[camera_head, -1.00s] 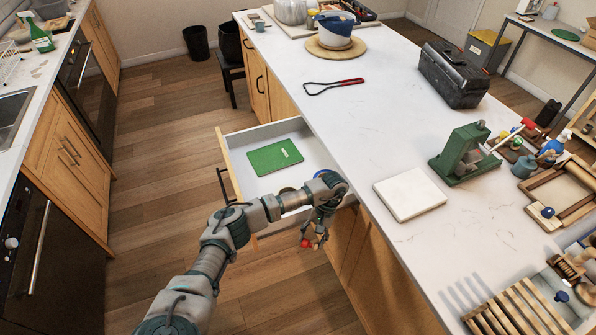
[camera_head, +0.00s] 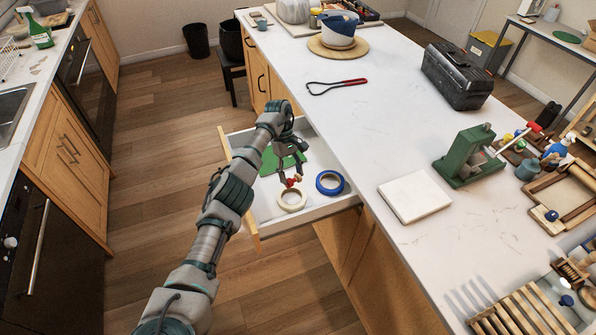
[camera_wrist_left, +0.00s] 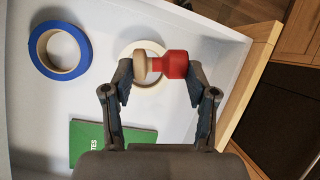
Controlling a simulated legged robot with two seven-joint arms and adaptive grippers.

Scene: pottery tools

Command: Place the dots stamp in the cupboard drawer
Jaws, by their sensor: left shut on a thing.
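My left gripper (camera_head: 291,176) is over the open cupboard drawer (camera_head: 325,205). It is shut on the dots stamp (camera_head: 290,182), a small piece with a red part and a pale wooden part. In the left wrist view the stamp (camera_wrist_left: 175,65) lies crosswise between the fingertips of the left gripper (camera_wrist_left: 160,72). The white drawer floor (camera_wrist_left: 55,105) shows below it. How high the stamp is above the drawer floor is hard to tell. My right gripper is not in view.
The drawer holds a blue tape roll (camera_head: 341,184), a cream tape roll (camera_head: 292,209) and a green notebook (camera_head: 269,166), partly hidden by my arm. The wooden drawer front (camera_wrist_left: 262,60) is close to the gripper. The counter (camera_head: 380,130) beside it has a white slab (camera_head: 414,197).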

